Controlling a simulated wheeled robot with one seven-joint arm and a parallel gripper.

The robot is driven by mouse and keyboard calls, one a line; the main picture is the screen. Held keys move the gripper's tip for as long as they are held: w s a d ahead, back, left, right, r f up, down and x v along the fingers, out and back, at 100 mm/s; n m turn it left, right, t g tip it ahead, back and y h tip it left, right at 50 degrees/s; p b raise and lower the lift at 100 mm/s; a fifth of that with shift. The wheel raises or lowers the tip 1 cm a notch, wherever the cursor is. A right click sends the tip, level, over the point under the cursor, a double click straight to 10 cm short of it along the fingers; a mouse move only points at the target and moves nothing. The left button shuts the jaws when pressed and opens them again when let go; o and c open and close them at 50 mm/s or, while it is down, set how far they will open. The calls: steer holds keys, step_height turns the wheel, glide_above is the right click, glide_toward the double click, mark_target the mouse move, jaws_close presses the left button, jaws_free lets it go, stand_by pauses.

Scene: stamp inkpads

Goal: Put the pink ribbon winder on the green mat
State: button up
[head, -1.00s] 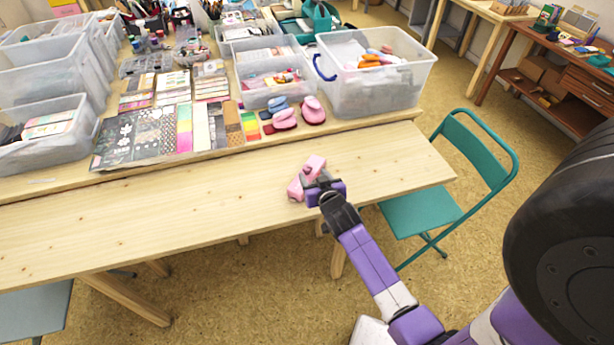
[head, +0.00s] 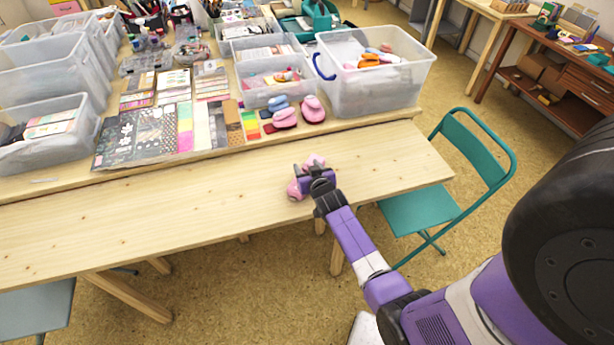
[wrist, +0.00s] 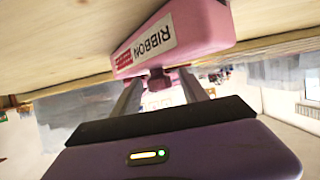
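The pink ribbon winder (head: 294,190) lies on the bare front part of the wooden table, partly hidden behind my gripper (head: 308,177) in the head view. In the wrist view the winder (wrist: 185,30) shows a white "RIBBON" label and a darker pink knob that points toward my gripper (wrist: 160,88). The two fingers are spread apart, one on each side of the knob, with gaps visible. I cannot make out a separate green mat for certain; a small striped piece (head: 250,122) with a green band lies behind the winder.
Pink and blue rounded objects (head: 285,117) stand on the raised back part, beside a large clear bin (head: 375,95). Patterned paper sheets (head: 135,138) lie to the left. A teal chair (head: 425,208) stands at the right. The table's front left (head: 130,215) is clear.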

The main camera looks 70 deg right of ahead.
jaws_close()
steer(key=shift+r, duration=0.1)
